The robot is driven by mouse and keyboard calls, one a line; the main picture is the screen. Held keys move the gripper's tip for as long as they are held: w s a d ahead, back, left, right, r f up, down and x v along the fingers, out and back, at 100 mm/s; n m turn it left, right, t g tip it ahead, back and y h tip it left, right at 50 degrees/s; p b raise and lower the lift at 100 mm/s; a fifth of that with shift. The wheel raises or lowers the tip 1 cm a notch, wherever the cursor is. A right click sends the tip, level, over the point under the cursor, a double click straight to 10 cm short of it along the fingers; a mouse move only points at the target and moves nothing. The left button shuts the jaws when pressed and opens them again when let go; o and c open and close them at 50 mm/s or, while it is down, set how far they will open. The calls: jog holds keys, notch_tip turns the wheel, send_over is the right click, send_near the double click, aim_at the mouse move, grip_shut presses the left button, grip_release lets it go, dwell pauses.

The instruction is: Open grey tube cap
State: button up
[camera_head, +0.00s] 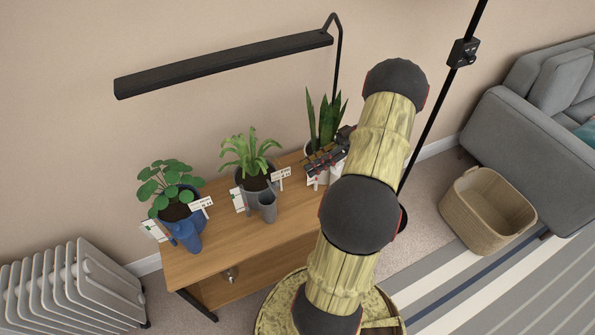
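A small grey tube-like vessel (267,208) stands at the front of the wooden table, before the middle plant pot. Another grey form sits close against its left side. I cannot tell at this size which part is a cap or whether it is open. My gripper (312,164) is dark and hangs over the right end of the table, in front of the snake plant and to the right of the grey vessel, apart from it. My arm hides part of that end. The finger gap is too small to read, and no held thing can be made out.
Potted plants stand along the table (225,240); a blue vessel (187,238) is at the left, a snake plant (324,120) at the right. Small white cards stand among them. A black lamp bar (225,62) hangs above. A radiator (75,285) stands left, a basket (487,212) right.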

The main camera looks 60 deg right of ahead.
jog(key=shift+v, duration=1.05)
jog(key=shift+s+r, duration=0.1)
jog(key=s+a+m+t+h+p, duration=0.4)
jog(key=a+m+t, duration=0.3)
jog(key=m, duration=0.4)
jog(key=w+a+f+m+h+b, duration=0.1)
jog(key=w+a+f+m, duration=0.3)
jog(key=w, duration=0.5)
jog(key=shift+w+b, duration=0.2)
jog(key=shift+b, duration=0.15)
jog(key=shift+f, duration=0.1)
jog(key=shift+c, duration=0.8)
grip_shut()
